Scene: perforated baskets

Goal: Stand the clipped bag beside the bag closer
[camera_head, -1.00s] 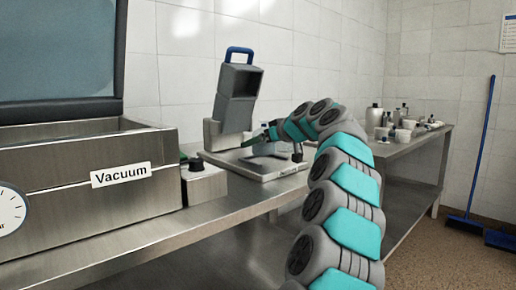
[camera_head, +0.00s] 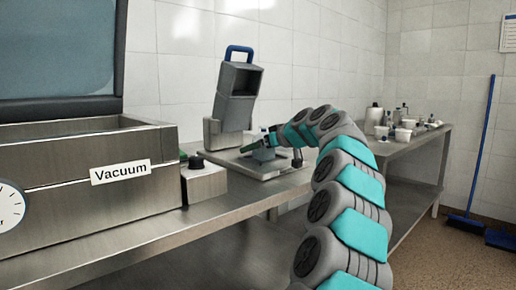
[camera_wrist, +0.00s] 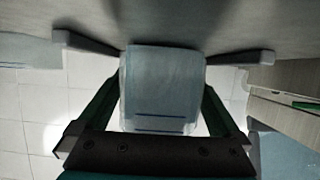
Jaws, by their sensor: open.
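The bag closer (camera_head: 237,95) is a tall grey device with a blue handle, standing on the steel table. A flat grey plate lies at its foot. My gripper (camera_head: 266,146) is over this plate, just right of the closer's lower part, and looks small there. In the wrist view a pale, see-through bluish bag (camera_wrist: 162,85) with dark lines across it sits between the two fingers of my gripper (camera_wrist: 165,55). I cannot make out a clip, or whether the bag touches the plate.
A steel box labelled Vacuum (camera_head: 85,170) fills the left of the table. A small box with a black knob (camera_head: 203,180) stands between it and the plate. Bottles and tubs (camera_head: 405,130) crowd the far table. The table's front edge is clear.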

